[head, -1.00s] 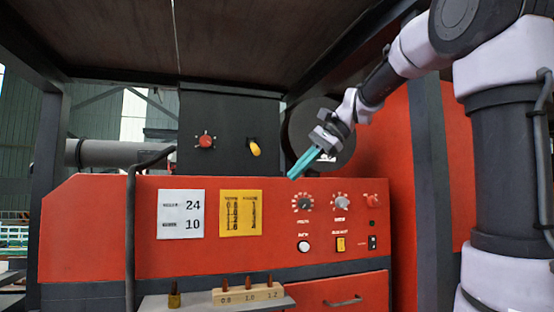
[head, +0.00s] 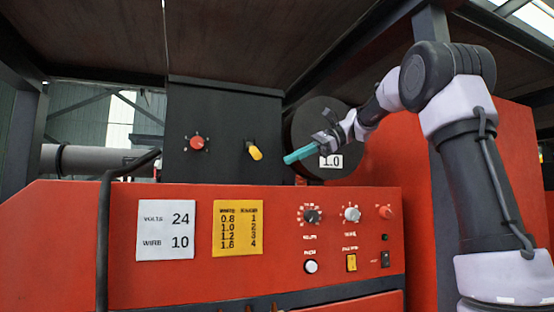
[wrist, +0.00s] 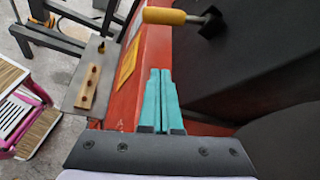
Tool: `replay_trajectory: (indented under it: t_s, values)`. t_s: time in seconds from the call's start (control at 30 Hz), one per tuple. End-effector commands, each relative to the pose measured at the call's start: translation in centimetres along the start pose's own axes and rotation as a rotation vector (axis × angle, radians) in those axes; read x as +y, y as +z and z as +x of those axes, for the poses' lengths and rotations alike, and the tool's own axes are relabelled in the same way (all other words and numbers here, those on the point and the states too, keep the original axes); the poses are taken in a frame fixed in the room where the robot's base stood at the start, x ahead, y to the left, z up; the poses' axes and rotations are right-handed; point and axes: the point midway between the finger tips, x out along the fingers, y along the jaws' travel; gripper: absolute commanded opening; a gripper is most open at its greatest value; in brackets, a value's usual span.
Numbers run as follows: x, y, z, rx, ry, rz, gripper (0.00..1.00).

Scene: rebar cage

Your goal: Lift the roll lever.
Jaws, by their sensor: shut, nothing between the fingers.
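The roll lever appears to be the yellow-handled lever (head: 255,152) on the black upright panel; its handle slopes down to the right. In the wrist view the yellow handle (wrist: 165,16) lies sideways beyond my fingertips, joined by a metal rod to a black pivot. My gripper (head: 287,159) has teal fingers, shut and empty, pointing left just right of the lever at nearly the handle's height. In the wrist view the closed fingers (wrist: 160,73) point toward the handle, with a gap between them. No contact shows.
A red knob (head: 197,143) sits left on the black panel (head: 222,115). A round dark spool with a 1.0 label (head: 331,162) is behind my gripper. The red cabinet (head: 120,210) below carries cards, dials and switches. A wooden block (wrist: 90,86) with pegs lies on a shelf.

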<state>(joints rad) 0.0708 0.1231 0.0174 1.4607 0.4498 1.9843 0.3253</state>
Motion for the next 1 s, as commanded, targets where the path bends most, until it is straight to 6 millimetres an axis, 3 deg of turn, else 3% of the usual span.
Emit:
replay_trajectory:
  t_s: [0.47, 0.7, 1.0]
  values:
    - [0.1, 0.0, 9.4, -0.001, 0.004, 0.000, 0.00]
    - [0.0, 3.0, 8.3, 0.002, -0.001, -0.004, 0.00]
    - [0.0, 3.8, 8.0, 0.001, 0.001, 0.000, 0.00]
